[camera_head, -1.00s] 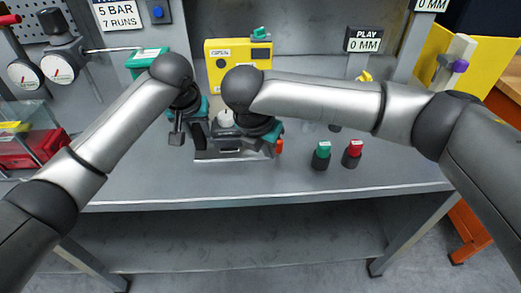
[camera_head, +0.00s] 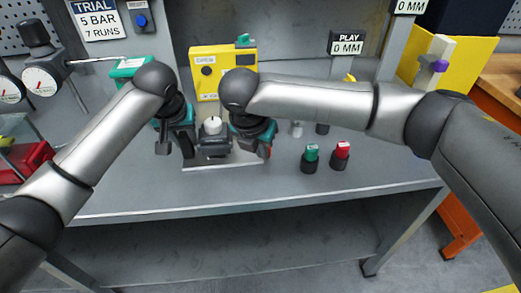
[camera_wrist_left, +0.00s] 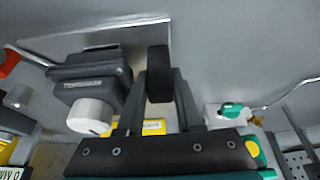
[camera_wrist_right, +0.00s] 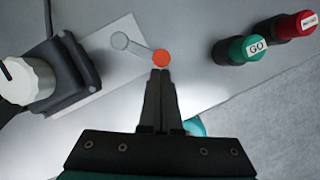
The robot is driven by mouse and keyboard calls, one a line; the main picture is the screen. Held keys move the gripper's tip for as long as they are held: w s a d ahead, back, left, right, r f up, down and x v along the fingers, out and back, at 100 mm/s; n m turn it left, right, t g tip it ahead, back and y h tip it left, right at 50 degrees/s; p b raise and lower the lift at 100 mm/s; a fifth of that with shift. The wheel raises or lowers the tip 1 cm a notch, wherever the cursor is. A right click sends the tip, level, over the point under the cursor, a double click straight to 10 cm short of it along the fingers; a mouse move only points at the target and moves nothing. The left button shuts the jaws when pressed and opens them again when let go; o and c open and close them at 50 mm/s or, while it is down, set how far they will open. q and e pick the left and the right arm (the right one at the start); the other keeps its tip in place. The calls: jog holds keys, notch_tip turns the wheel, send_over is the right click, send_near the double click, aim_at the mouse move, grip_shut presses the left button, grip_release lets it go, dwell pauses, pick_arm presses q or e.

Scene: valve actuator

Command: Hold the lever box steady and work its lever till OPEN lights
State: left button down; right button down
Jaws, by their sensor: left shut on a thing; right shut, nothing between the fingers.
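The lever box (camera_head: 214,143) is dark grey with a white knob (camera_head: 213,122) on top, on a pale plate (camera_head: 222,166). It also shows in the left wrist view (camera_wrist_left: 90,72). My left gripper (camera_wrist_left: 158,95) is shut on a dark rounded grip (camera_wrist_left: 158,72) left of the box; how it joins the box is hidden. A grey lever (camera_wrist_right: 130,45) with an orange tip (camera_wrist_right: 161,58) lies right of the box. My right gripper (camera_wrist_right: 160,74) is shut and empty, its fingertips at the orange tip; I cannot tell whether they touch.
A yellow box (camera_head: 222,60) stands behind; its lettering is too small to read surely. A green GO button (camera_head: 311,157) and a red button (camera_head: 341,154) stand to the right. The table front (camera_head: 300,192) is clear. Gauges (camera_head: 43,80) and a red box are at left.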

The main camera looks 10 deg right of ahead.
jog(key=shift+w+d+n, duration=0.15)
jog(key=shift+d+n, duration=0.2)
jog(key=shift+n, duration=0.15)
jog(key=shift+w+d+n+y, duration=0.25)
jog(key=shift+d+n, duration=0.2)
jog(key=shift+n, duration=0.25)
jog(key=n, duration=0.1)
jog(key=w+d+n+y, duration=0.1)
jog(key=shift+d+n+t, duration=0.2)
jog(key=shift+n+t, duration=0.1)
jog(key=shift+w+d, duration=0.3)
jog(key=shift+w, duration=0.1)
